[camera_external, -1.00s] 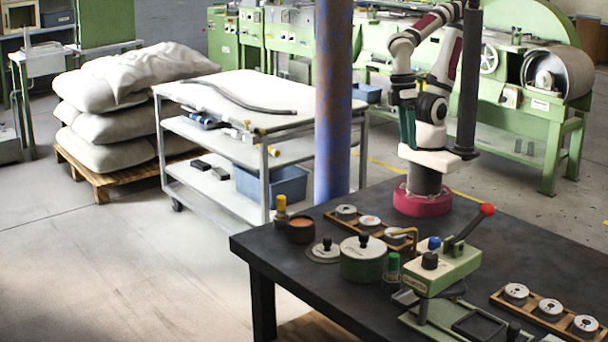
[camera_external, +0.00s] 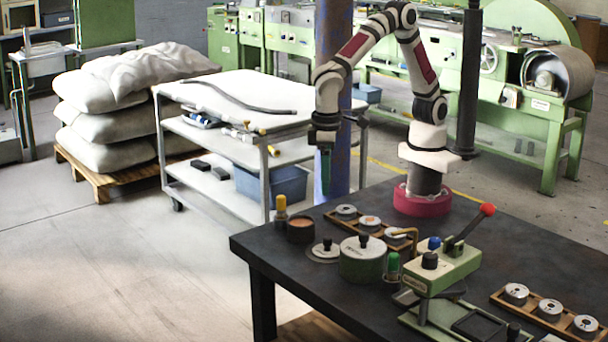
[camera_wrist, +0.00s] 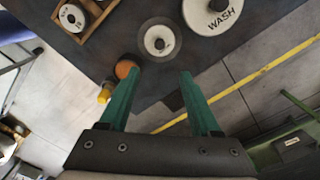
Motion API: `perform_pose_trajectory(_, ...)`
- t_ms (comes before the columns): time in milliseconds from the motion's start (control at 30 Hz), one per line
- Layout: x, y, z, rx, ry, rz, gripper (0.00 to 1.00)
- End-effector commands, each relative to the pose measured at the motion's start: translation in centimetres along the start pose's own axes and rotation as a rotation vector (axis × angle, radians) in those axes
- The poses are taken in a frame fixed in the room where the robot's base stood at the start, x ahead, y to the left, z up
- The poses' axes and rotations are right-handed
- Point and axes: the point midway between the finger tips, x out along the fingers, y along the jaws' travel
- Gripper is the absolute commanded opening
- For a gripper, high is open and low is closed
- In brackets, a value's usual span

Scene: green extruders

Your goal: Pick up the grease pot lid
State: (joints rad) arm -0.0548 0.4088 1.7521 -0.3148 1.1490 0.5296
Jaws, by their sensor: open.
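The grease pot lid, a round grey disc with a pale centre and black knob (camera_external: 326,246), lies flat on the dark table; in the wrist view, the lid (camera_wrist: 158,41) is just beyond my fingertips. An open pot with orange-brown contents (camera_external: 301,229), seemingly the grease pot, stands beside it, partly hidden by my left finger in the wrist view (camera_wrist: 126,68). My gripper (camera_external: 325,192) has green fingers pointing down, well above the table's back left part. In the wrist view, my gripper (camera_wrist: 158,82) is open and empty, nothing between its fingers.
A larger green pot marked WASH (camera_wrist: 213,13) stands close to the lid, to its right in the external view (camera_external: 362,262). A yellow-topped bottle (camera_external: 281,207) is behind the open pot.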

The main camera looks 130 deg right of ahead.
Motion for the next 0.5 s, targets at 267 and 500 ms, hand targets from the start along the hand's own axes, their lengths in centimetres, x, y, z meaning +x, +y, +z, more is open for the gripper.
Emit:
perform_pose_trajectory(267,6.1,0.2,0.2,-0.002,-0.005,0.005,0.64)
perform_pose_trajectory(500,10.4,0.1,0.2,-0.001,-0.003,0.001,0.64)
